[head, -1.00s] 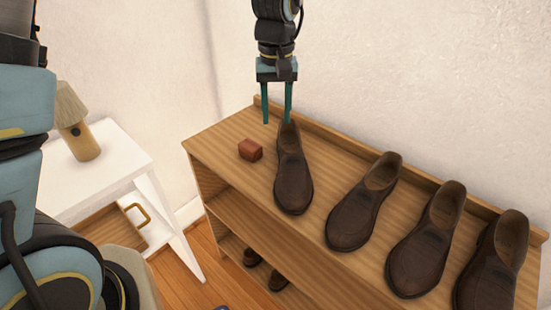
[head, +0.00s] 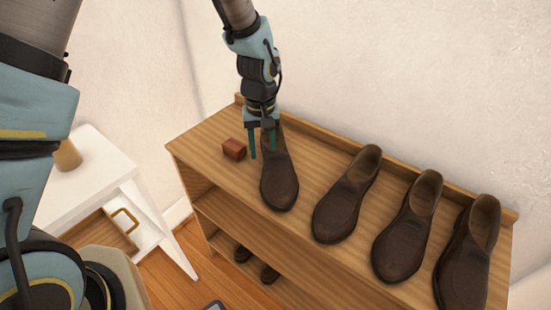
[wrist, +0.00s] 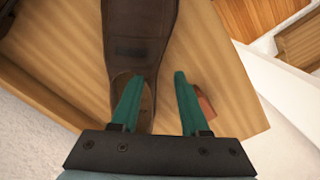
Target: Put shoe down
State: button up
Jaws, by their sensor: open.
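A dark brown shoe (head: 279,180) stands on the top of the wooden shelf (head: 200,137), leftmost of several brown shoes in a row. It also shows in the wrist view (wrist: 138,40), its heel opening toward my gripper. My gripper (head: 263,157) is open at the heel end of this shoe. In the wrist view (wrist: 158,78) one green finger overlaps the shoe's opening and the other is to the right of the shoe. I cannot tell whether the fingers touch it.
A small red-brown block (head: 234,149) lies left of the shoe, close to the right finger in the wrist view (wrist: 205,102). More shoes (head: 346,195) stand to the right. A white side table (head: 95,185) with a lamp stands at left.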

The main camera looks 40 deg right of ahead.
jog(key=shift+f, duration=0.15)
grip_shut()
dwell(1.4)
